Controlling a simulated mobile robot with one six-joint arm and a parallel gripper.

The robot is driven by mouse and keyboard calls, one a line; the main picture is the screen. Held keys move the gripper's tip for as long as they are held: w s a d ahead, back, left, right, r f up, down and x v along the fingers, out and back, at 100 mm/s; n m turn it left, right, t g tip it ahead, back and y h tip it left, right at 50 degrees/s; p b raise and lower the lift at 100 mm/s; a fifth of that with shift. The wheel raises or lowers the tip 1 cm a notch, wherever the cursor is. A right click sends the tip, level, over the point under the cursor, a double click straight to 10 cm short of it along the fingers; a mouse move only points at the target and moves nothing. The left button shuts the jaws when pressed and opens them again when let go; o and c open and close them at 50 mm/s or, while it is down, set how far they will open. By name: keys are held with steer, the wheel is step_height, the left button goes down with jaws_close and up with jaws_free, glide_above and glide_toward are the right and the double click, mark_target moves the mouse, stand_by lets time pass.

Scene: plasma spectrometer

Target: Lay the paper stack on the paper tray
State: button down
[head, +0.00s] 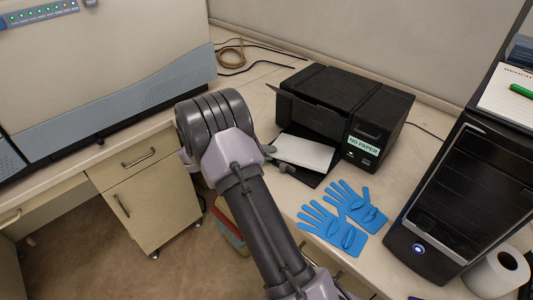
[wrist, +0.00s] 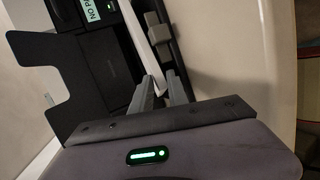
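The white paper stack (head: 305,153) lies flat in front of the black printer, over the dark paper tray (head: 311,178). My gripper (head: 278,161) reaches in from the left and is shut on the stack's near left edge. In the wrist view, the two fingers (wrist: 162,88) stand on either side of the pale stack, which shows nearly edge-on. The dark tray (wrist: 176,52) with a grey block lies close beside the right finger. I cannot tell whether the stack touches the tray; it covers most of it.
The printer (head: 385,118), labelled "NO PAPER", has a raised black flap (head: 310,115) above the stack. Blue gloves (head: 340,215) lie in front. A black computer tower (head: 455,200) stands at the right. A large instrument (head: 120,60) is at the left.

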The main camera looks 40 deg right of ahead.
steer(key=c, duration=1.2)
jaws_free()
steer(key=shift+a, duration=0.15)
steer(key=p+v, duration=0.4)
steer(key=v, duration=1.3)
steer(key=shift+p, duration=0.3)
steer(key=shift+r, duration=0.1)
